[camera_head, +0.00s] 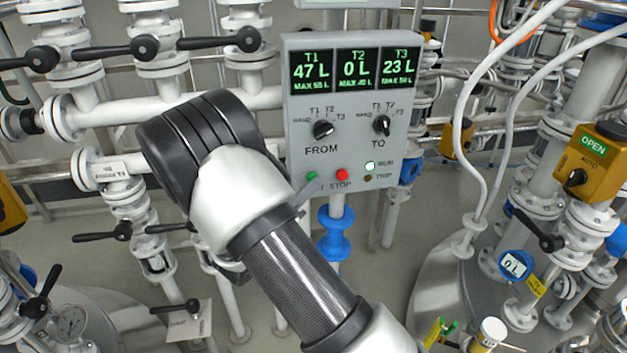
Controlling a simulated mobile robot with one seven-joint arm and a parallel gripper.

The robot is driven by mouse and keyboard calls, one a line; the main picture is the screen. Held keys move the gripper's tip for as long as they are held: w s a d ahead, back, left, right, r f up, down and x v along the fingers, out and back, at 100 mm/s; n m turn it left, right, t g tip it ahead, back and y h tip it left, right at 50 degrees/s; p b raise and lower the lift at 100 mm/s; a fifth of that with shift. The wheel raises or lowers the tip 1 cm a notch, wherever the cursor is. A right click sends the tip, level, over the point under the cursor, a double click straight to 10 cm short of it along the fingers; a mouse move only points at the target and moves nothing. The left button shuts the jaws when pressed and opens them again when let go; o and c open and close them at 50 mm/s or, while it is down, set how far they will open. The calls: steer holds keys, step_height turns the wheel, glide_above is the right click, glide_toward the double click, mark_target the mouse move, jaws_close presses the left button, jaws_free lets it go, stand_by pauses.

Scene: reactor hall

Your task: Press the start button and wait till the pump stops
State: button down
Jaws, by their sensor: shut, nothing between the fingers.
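The grey control box (295,75) stands upright at the centre. Its displays read T1 47 L, T2 0 L and T3 23 L. The FROM knob (323,129) and TO knob (382,125) sit below; their exact settings are hard to tell. The green start button (312,176) is at the lower left of the box, beside the red stop button (342,174). An upper lamp (369,166) glows bright; the lower lamp (367,178) is dark. My gripper (307,192), mostly hidden behind my arm, is shut with its tip just below the green button; contact is unclear.
White pipes with black-handled valves (145,47) crowd the left. A yellow actuator (590,165) reading OPEN and AUTO stands at right, above a blue gauge (514,265) showing 0 L. White hoses (470,110) hang right of the box. Steel tanks (425,290) fill the lower sides.

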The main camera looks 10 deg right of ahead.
steer(key=shift+s, duration=0.1)
steer(key=shift+s+p, duration=0.35)
steer(key=shift+s, duration=0.45)
steer(key=shift+s+p, duration=0.65)
steer(key=shift+s, duration=1.9)
